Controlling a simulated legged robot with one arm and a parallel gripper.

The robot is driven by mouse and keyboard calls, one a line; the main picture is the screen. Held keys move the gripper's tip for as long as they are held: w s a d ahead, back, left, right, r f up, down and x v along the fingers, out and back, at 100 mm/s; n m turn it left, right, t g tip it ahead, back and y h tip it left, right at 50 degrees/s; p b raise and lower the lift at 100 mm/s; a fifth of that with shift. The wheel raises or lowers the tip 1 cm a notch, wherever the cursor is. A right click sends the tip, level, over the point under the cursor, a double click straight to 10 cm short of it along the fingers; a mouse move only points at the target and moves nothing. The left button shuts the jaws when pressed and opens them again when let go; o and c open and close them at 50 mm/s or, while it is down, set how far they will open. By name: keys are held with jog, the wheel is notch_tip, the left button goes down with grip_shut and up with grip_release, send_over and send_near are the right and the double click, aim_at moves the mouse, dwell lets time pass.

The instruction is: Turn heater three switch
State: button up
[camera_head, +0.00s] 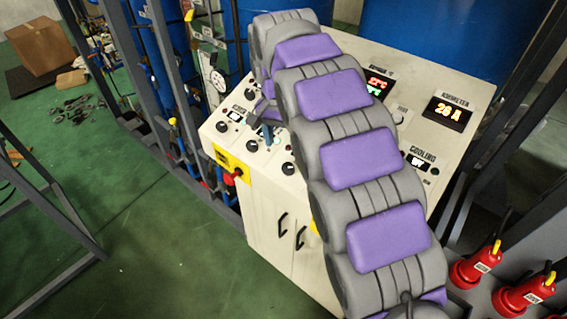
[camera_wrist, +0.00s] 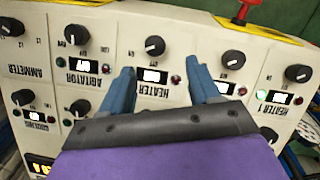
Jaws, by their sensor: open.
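The control panel (camera_head: 222,122) of the white cabinet carries several black rotary switches. In the wrist view the panel appears upside down. My gripper (camera_wrist: 163,71) is open and empty, its two blue fingers apart over a lit display (camera_wrist: 152,76) with a HEATER label (camera_wrist: 153,91); I cannot read that label's number. A black knob (camera_wrist: 155,46) lies just beyond the fingertips, roughly between them, with no visible contact. Another knob (camera_wrist: 233,59) is right of the right finger. The label HEATER 1 (camera_wrist: 271,110) is farther right. In the head view my gripper (camera_head: 268,133) is over the panel, partly hidden by my arm.
A red emergency button (camera_wrist: 247,8) on a yellow plate is at the panel's edge. The AGITATOR (camera_wrist: 82,67) and AMMETER (camera_wrist: 24,70) controls are to the left. Metal frame posts (camera_head: 170,75) stand beside the cabinet, and red fittings (camera_head: 475,268) are at lower right.

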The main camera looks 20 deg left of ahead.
aim_at(287, 166)
jog(key=f, duration=0.2)
jog(key=d+f, duration=0.1)
jog(key=f, duration=0.4)
jog(key=shift+d+f, duration=0.25)
jog(key=shift+d, duration=0.1)
jog(key=shift+a+f, duration=0.35)
jog(key=shift+f, duration=0.15)
jog(key=shift+d, duration=0.15)
jog(key=shift+d+r, duration=0.1)
jog(key=shift+d, duration=0.2)
jog(key=c, duration=0.4)
jog(key=shift+a, duration=0.2)
jog(key=c, duration=0.6)
